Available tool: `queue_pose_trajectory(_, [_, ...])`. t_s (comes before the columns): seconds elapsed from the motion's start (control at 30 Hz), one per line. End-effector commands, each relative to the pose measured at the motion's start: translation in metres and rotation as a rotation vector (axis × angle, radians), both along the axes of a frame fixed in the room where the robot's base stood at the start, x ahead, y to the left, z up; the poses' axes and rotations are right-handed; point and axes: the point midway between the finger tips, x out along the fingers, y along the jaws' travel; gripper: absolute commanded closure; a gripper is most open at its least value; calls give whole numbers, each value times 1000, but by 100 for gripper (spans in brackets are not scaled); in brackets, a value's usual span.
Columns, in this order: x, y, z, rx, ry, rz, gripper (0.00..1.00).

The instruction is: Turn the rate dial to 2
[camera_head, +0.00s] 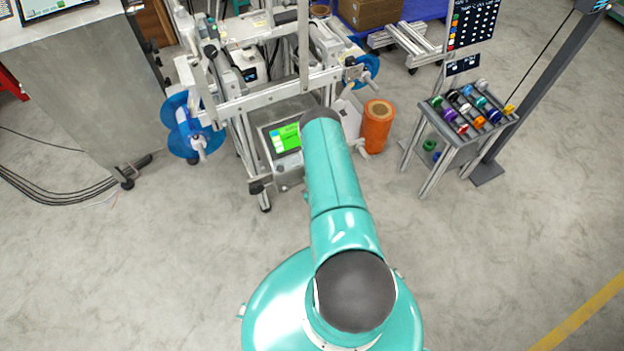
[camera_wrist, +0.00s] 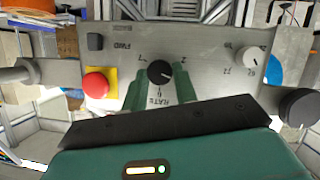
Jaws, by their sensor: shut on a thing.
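The rate dial (camera_wrist: 160,73) is a small black knob on a grey metal control panel (camera_wrist: 213,84), seen in the wrist view. The word RATE and the marks around it appear upside down. A short pale pointer line shows on the knob, toward its right side. My gripper (camera_wrist: 160,78) has its two teal fingers on either side of the dial and is shut on it. In the head view my teal arm reaches toward the machine (camera_head: 262,104), and the gripper and dial are hidden behind it.
A red button on a yellow plate (camera_wrist: 97,84), a black square button (camera_wrist: 95,42) marked FWD and a white knob (camera_wrist: 253,57) share the panel. An orange cylinder (camera_head: 377,128) and a rack of coloured reels (camera_head: 452,140) stand right of the machine. The near floor is clear.

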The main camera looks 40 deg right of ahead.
Motion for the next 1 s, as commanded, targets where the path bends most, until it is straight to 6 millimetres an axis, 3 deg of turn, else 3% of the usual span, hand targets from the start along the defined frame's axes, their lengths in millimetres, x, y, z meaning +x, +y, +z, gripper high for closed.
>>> queue_pose_trajectory(0.6, [1,6,-4,-553,162,3,94])
queue_pose_trajectory(1.0, [1,6,-5,-778,228,1,94])
